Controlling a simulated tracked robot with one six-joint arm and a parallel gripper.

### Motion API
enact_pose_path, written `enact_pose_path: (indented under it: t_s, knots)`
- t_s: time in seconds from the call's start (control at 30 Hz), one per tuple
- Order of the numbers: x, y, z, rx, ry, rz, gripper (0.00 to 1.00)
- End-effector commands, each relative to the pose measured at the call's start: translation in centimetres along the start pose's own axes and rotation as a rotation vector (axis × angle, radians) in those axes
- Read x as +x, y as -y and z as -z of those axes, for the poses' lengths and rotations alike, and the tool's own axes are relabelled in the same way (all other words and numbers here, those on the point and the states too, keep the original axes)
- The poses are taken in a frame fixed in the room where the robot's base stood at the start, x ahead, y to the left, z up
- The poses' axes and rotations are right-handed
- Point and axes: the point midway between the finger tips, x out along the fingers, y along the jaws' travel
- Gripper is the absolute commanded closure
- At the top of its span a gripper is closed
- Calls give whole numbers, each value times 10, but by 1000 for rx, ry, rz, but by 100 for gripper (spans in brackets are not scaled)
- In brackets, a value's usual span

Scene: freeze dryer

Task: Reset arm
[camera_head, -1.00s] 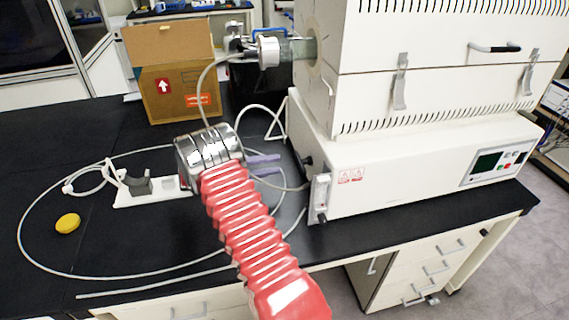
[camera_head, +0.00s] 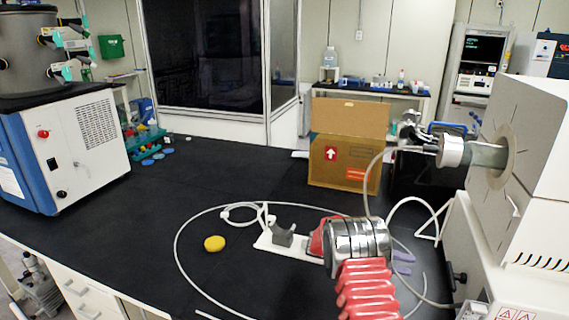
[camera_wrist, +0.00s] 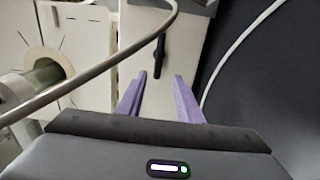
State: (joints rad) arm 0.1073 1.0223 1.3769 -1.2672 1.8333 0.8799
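My red and silver arm reaches over the black bench in the head view, and my gripper (camera_head: 403,262) shows only as small purple fingers behind the wrist. In the wrist view my gripper (camera_wrist: 162,88) has its two purple fingers apart with nothing between them. A grey tube crosses the wrist view in front of the machine.
The tube furnace (camera_head: 545,170) stands close on the right. A cardboard box (camera_head: 345,160) stands behind my arm. A looped white hose (camera_head: 180,262), a yellow disc (camera_head: 214,243) and a white stand (camera_head: 268,242) lie on the bench.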

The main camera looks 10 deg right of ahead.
Motion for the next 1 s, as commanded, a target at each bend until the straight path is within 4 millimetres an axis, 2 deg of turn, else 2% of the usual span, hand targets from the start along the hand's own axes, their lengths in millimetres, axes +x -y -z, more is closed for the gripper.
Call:
enact_pose_path:
  t_s: [0.17, 0.37, 0.7, 1.0]
  knots:
    - [-1, -13, -6, -12, 5, 47, 67]
    - [-3, -38, -22, -47, 11, 166, 67]
    - [-11, -77, -62, -106, -4, 395, 67]
    - [-21, -103, -104, -144, -46, 597, 67]
